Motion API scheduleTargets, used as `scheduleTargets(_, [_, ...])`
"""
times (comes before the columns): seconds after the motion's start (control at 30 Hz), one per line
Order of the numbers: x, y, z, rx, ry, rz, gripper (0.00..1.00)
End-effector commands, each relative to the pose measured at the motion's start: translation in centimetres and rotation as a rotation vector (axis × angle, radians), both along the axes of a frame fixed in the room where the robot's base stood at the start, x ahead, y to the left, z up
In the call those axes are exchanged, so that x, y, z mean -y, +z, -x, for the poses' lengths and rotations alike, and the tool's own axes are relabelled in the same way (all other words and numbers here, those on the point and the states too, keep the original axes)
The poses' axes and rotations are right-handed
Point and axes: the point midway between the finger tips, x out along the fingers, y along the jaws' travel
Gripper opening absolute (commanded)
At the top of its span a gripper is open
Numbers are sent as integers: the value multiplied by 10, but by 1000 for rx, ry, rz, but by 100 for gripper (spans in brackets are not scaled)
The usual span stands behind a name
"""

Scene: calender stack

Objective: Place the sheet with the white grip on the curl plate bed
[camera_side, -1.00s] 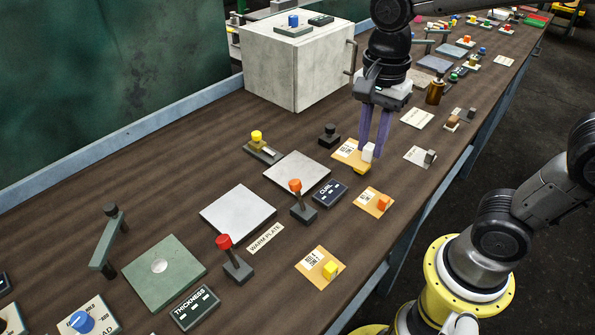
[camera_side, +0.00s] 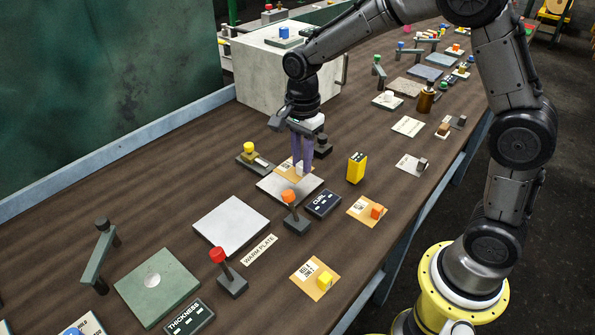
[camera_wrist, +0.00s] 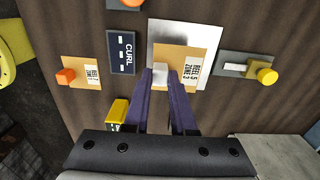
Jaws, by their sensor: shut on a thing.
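The orange sheet (camera_side: 285,166) with the white grip (camera_wrist: 160,74) is in my gripper (camera_side: 302,170). In the wrist view the sheet (camera_wrist: 190,62) shows its printed label, and my gripper (camera_wrist: 161,76) is shut on the white grip. The curl plate bed is a pale metal square (camera_side: 283,191); in the wrist view it (camera_wrist: 180,30) is partly hidden by the sheet. The sheet overlaps the bed's far part in the side view. I cannot tell whether it touches the bed or hangs just above it. The CURL label (camera_side: 323,203) is beside the bed.
An orange-knobbed lever (camera_side: 290,200) stands at the bed's near edge. A yellow-knobbed device (camera_side: 252,155) is behind it, and a yellow box (camera_side: 356,168) stands to the right. Sheets with orange (camera_side: 375,211) and yellow (camera_side: 325,280) grips lie nearer the front edge.

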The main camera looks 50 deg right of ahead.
Motion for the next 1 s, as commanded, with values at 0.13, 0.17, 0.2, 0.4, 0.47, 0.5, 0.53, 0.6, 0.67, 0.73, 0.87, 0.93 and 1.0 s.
scheduleTargets(0.13, [0,-8,-6,-1,0,0,0])
scheduleTargets(0.17, [0,-10,-8,-2,0,0,0])
scheduleTargets(0.2, [-1,-15,-12,-2,0,0,0])
scheduleTargets(0.4, [-1,-41,-12,-1,0,0,0])
scheduleTargets(0.47, [-1,-44,-12,0,0,0,0])
scheduleTargets(0.5, [-1,-45,-12,1,0,0,0])
scheduleTargets(0.53, [-1,-45,-12,1,0,0,0])
scheduleTargets(0.6, [-1,-45,-12,1,0,0,0])
scheduleTargets(0.67, [-1,-45,-12,1,0,0,0])
scheduleTargets(0.73, [-1,-45,-12,1,0,0,0])
scheduleTargets(0.87, [-1,-48,-12,0,0,0,0])
scheduleTargets(0.93, [-1,-48,-12,1,0,0,33])
scheduleTargets(1.0, [-1,-48,-12,1,0,0,45])
